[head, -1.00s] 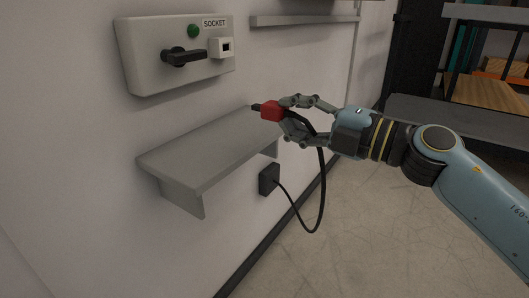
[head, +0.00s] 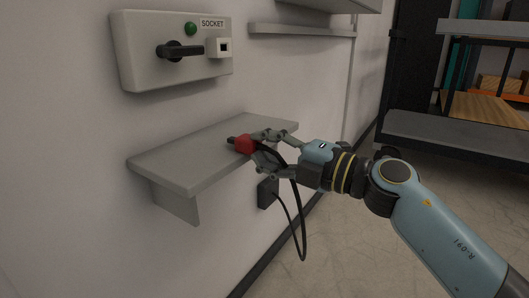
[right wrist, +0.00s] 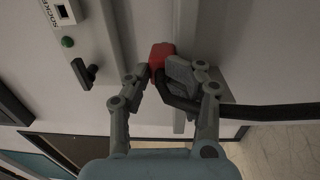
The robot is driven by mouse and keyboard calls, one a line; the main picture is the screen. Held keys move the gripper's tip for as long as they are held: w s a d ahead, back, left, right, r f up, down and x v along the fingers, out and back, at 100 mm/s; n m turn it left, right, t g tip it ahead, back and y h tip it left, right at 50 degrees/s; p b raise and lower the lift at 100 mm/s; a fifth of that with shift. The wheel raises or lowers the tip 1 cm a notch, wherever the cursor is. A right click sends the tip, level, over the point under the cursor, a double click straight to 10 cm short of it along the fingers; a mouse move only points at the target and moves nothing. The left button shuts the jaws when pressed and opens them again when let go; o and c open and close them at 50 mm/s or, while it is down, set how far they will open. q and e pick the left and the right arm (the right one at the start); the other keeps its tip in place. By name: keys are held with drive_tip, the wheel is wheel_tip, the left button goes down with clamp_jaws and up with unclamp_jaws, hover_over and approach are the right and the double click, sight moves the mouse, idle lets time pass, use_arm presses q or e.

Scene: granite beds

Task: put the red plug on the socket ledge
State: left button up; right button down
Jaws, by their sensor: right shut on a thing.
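The red plug (head: 244,145) has a black tip pointing left and a black cable (head: 301,225) trailing from it. My right gripper (head: 264,152) is shut on the plug from the right side. The plug is over the grey socket ledge (head: 180,165) near its front edge; I cannot tell whether it touches the surface. In the right wrist view, the red plug (right wrist: 160,58) sits between the fingertips of my right gripper (right wrist: 165,78). My left gripper is not in view.
A socket panel (head: 140,60) with a black handle (head: 182,50), a green button and a white socket (head: 219,47) is on the wall above the ledge. The cable runs to a black wall box (head: 267,192). A grey shelving unit (head: 440,118) stands at the right.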

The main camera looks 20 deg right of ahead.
drive_tip(key=c, duration=1.6)
unclamp_jaws()
drive_tip(key=shift+f, duration=0.1)
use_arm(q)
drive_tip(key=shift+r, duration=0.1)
use_arm(e)
drive_tip(key=o, duration=0.6)
drive_tip(key=v, duration=0.5)
drive_tip(key=shift+s+d+p, duration=0.1)
drive_tip(key=shift+s+p, duration=0.1)
drive_tip(key=shift+p, duration=0.1)
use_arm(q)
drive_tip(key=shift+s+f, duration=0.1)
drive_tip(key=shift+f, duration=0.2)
use_arm(e)
drive_tip(key=shift+v, duration=3.3)
